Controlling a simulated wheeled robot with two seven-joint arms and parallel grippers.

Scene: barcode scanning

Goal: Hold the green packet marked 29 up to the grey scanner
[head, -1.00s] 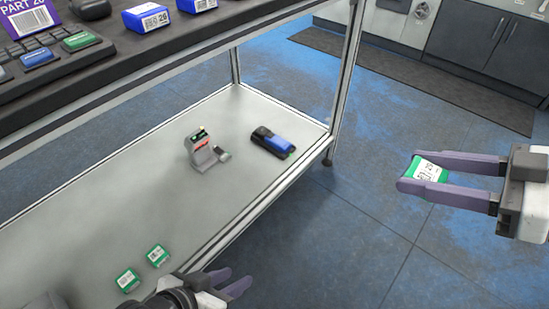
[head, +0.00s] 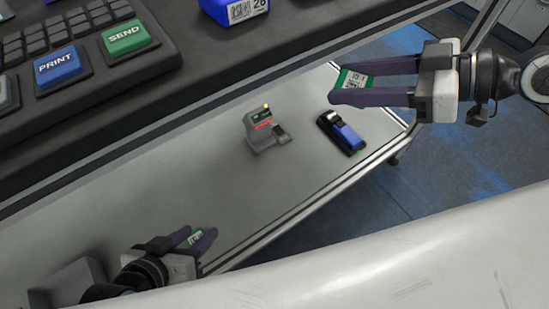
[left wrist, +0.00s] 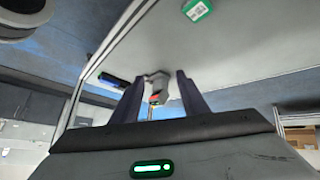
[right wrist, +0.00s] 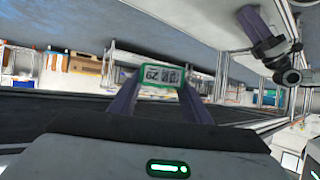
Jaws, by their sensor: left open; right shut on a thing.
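The green packet (head: 355,79) is held between the purple fingers of my right gripper (head: 340,88). In the right wrist view its white label (right wrist: 160,76) shows the number 29 upside down, with a code beside it. The grey scanner (head: 262,132) stands upright on the lower shelf, left of and below the held packet in the head view, clearly apart from it. My left gripper (head: 205,238) is open and low at the shelf's near side. The scanner also shows beyond its fingers in the left wrist view (left wrist: 158,88).
A black and blue device (head: 341,132) lies right of the scanner. Another green packet (head: 194,238) shows by my left fingers; one lies on the shelf in the left wrist view (left wrist: 196,10). The upper desk with keys (head: 129,38) overhangs the shelf (head: 190,185).

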